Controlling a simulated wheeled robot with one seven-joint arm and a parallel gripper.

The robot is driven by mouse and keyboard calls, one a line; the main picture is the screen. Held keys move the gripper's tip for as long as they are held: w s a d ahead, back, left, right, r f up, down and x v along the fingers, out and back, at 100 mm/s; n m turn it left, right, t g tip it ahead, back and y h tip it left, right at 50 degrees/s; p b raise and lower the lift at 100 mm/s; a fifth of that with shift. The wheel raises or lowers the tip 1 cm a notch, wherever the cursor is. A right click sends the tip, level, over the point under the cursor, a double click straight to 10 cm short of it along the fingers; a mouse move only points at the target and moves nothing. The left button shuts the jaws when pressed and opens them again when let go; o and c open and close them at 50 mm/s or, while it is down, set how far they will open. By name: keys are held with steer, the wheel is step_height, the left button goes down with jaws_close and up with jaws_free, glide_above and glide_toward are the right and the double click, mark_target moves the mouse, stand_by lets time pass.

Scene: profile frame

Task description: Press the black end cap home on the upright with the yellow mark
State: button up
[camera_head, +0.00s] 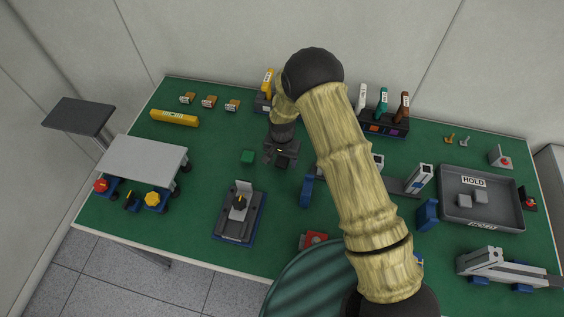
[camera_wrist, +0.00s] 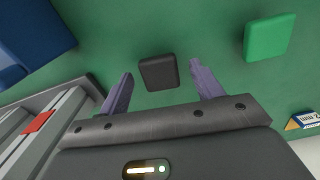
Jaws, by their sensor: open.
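My gripper (camera_head: 281,160) is open over the green table, left of centre in the head view. In the wrist view its two fingers (camera_wrist: 158,88) stand apart, one on each side of a black square cap (camera_wrist: 158,72). The cap lies flat near the fingertips, and no contact shows. It is hidden under the gripper in the head view. A grey profile with a red mark (camera_wrist: 38,121) shows at the wrist view's left. A grey upright (camera_head: 419,178) stands right of my arm in the head view. I cannot make out a yellow mark on an upright.
A green block (camera_head: 247,156) lies beside the gripper; it also shows in the wrist view (camera_wrist: 269,37). A blue block (camera_head: 306,191) stands to the right. A grey fixture (camera_head: 238,212) sits in front. A grey HOLD tray (camera_head: 482,214) is at the right. My arm covers the table's middle.

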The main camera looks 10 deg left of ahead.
mark_target(282, 161)
steer(key=c, duration=1)
steer(key=shift+r, duration=0.1)
steer(key=shift+c, duration=0.2)
step_height(282, 161, up, 10)
steer(key=b, duration=0.2)
steer(key=shift+b, duration=0.3)
steer(key=shift+w, duration=0.1)
